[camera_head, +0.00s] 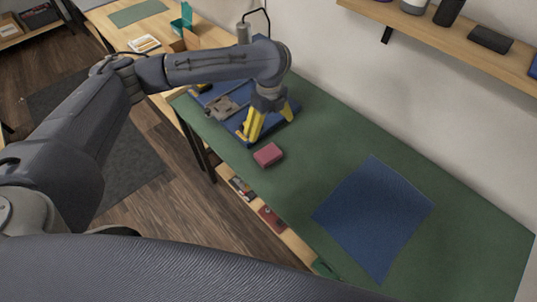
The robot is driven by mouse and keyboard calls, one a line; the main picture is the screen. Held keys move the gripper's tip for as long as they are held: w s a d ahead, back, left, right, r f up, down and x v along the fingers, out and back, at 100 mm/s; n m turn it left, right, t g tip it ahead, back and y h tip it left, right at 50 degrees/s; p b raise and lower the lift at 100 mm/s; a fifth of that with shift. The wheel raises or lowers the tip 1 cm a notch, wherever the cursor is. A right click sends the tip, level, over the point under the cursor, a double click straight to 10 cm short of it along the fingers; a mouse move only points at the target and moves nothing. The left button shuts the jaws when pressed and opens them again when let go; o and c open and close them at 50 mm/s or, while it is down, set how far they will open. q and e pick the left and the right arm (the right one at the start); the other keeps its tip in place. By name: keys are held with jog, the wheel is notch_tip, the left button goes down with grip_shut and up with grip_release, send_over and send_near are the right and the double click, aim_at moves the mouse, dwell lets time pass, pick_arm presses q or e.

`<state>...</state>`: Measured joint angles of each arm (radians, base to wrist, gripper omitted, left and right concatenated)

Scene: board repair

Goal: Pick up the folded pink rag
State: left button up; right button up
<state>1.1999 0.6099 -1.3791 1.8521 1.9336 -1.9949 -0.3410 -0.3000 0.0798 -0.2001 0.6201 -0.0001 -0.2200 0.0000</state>
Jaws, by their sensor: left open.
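The folded pink rag (268,155) is a small block-like bundle. It lies on the green work mat (330,153) near the table's front edge. My left gripper (266,132) has yellow fingers, points down and is open. It is just behind the rag in the picture, over the edge of a blue mat (222,117). The gripper and the rag look apart, and nothing shows between the fingers. My right gripper is not in view.
A grey metal fixture (222,107) sits on the blue mat, left of the gripper. A dark blue cloth (374,217) lies flat at the right. A wall shelf (470,45) holds several items. The mat between rag and cloth is clear.

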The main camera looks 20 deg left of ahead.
pick_arm(q)
send_near(268, 153)
jog(key=f, duration=0.5)
jog(key=shift+w+d+f, duration=0.15)
jog(key=shift+w+f, duration=0.05)
jog(key=shift+s+f, duration=0.15)
jog(key=shift+f, duration=2.5)
jog(key=shift+c, duration=0.4)
jog(key=c, duration=0.8)
